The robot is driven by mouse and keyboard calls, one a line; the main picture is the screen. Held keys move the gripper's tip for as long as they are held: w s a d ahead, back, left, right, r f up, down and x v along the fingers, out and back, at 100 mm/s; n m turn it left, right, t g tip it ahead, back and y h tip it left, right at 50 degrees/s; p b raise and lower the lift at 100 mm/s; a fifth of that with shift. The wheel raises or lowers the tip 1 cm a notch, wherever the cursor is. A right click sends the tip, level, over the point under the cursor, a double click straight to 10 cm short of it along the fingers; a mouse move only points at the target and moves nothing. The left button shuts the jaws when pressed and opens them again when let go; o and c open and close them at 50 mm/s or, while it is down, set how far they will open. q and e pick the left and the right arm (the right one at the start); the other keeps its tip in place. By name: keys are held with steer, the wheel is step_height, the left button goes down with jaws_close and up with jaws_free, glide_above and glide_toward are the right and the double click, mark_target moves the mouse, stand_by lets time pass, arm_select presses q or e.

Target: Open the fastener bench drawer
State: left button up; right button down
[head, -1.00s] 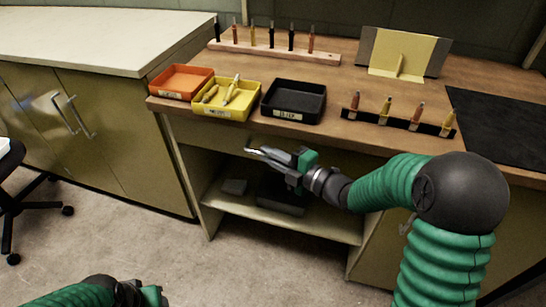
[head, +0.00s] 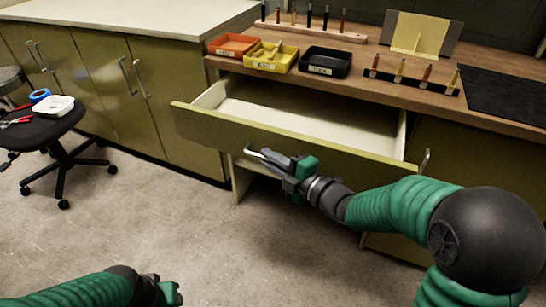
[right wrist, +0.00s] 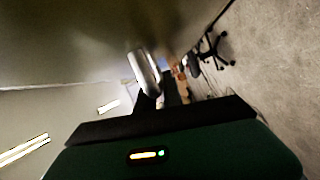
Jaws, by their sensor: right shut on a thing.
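The fastener bench drawer (head: 290,130) is pulled well out from under the bench top, and its pale, empty-looking inside (head: 310,105) shows. My right gripper (head: 268,157) is at the drawer's olive front, shut on its metal handle (head: 250,153), which is mostly hidden by the fingers. In the right wrist view a silver bar (right wrist: 145,72), seemingly this handle, lies at the dark fingers. My left gripper (head: 165,292) is low at the bottom edge, away from the bench; its jaws are too unclear to read.
On the wooden bench top (head: 395,93) stand an orange tray (head: 233,45), a yellow tray (head: 270,57), a black tray (head: 325,62) and racks of tools. A black stool (head: 50,125) with a white tray stands at left. The floor (head: 130,220) before the bench is clear.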

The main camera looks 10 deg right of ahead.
steer(key=shift+s+a+f, duration=0.2)
steer(key=shift+s+a, duration=0.2)
steer(key=shift+s, duration=0.15)
steer(key=c, duration=1.6)
jaws_free()
steer(key=shift+w, duration=0.15)
steer(key=shift+o, duration=0.6)
steer(key=shift+r, duration=0.1)
